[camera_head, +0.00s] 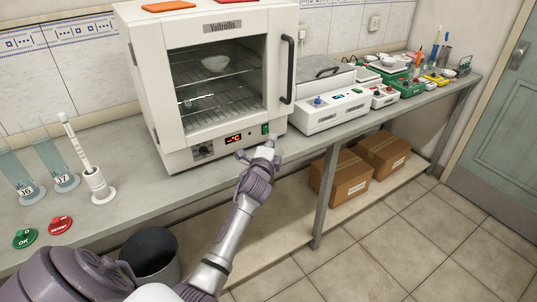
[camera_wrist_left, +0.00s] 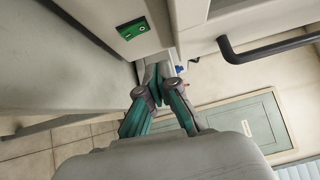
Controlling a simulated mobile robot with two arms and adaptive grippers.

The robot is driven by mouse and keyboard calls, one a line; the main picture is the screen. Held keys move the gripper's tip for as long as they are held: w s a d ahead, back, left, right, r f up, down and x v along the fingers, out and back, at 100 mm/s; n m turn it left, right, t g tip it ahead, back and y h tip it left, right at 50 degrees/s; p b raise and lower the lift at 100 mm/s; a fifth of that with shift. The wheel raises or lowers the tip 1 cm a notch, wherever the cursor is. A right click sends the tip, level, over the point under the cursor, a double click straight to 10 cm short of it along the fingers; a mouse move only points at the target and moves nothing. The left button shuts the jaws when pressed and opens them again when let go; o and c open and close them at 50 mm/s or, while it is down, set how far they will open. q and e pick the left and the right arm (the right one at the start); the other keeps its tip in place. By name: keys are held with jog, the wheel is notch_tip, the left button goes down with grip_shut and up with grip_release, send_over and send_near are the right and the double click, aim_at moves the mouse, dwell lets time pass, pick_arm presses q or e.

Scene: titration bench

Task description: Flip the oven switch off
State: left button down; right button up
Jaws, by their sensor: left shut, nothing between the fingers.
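The white oven (camera_head: 160,90) stands on the bench with its glass door closed. Its green switch (camera_head: 265,128) is at the lower right of the front panel, beside a lit red display (camera_head: 233,138). The green switch also shows in the left wrist view (camera_wrist_left: 132,29), at the upper left. My left gripper (camera_head: 271,140) is shut and empty, just in front of the panel and slightly below the switch. In the left wrist view its fingertips (camera_wrist_left: 157,80) are together, apart from the switch in the picture. I cannot tell whether they touch the panel. My right gripper is not in view.
The oven's dark door handle (camera_head: 289,69) rises above the switch. A white device with knobs (camera_head: 328,103) stands right of the oven. Green and red buttons (camera_head: 60,225) and a white stand (camera_head: 98,186) are at the left. Cardboard boxes (camera_head: 345,182) sit on the lower shelf.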

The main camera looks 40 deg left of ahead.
pick_arm(q)
jog(key=v, duration=0.7)
jog(key=shift+r, duration=0.25)
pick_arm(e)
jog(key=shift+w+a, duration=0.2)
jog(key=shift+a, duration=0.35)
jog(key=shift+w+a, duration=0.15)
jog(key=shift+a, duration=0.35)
pick_arm(q)
jog(key=shift+a, duration=0.15)
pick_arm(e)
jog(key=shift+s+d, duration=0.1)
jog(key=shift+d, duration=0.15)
